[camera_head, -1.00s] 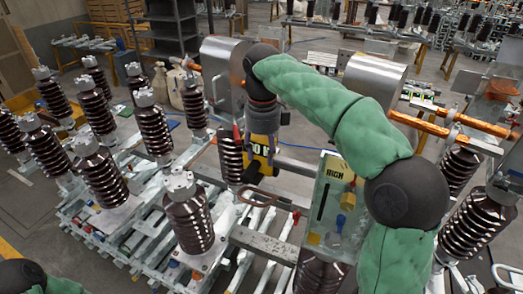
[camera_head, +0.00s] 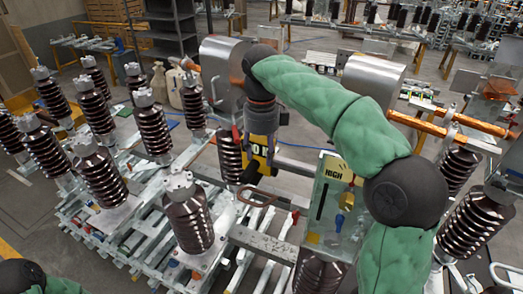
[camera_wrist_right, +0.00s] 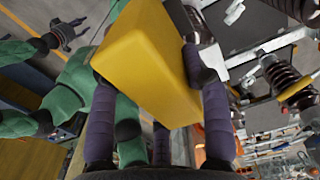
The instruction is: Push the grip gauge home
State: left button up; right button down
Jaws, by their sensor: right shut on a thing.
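The grip gauge appears to be the yellow block (camera_head: 262,156) with dark lettering, below my right wrist in the head view. It fills the middle of the right wrist view (camera_wrist_right: 150,62) as a plain yellow box. My right gripper (camera_wrist_right: 160,110) is shut on it, with purple-wrapped fingers on both sides. In the head view the right gripper (camera_head: 261,130) points down, just left of an upright panel marked HIGH (camera_head: 330,195). The gauge's lower end and any contact there are unclear. My left gripper (camera_wrist_right: 66,35) shows small in the wrist view, its fingers apart and empty.
Ribbed brown insulators (camera_head: 190,222) stand close on the left, with more at the right. A reddish-brown loop (camera_head: 257,196) lies below the gauge. A grey beam (camera_head: 264,244) crosses in front. Metal cylinders (camera_head: 374,78) and orange bars (camera_head: 418,124) stand behind and to the right.

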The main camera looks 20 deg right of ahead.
aim_at(307, 169)
jog(key=shift+r+p, duration=0.15)
jog(key=shift+p, duration=0.15)
dwell(0.6)
jog(key=shift+s+d+b, duration=1)
jog(key=shift+s+d, duration=0.85)
jog(key=shift+s, duration=0.2)
dwell(1.0)
jog(key=shift+s+d, duration=0.3)
jog(key=shift+s, duration=0.05)
jog(key=shift+s+d+b, duration=0.85)
jog(key=shift+s+d, duration=1.1)
jog(key=shift+s, duration=0.3)
dwell(0.6)
jog(key=c, duration=0.5)
grip_release()
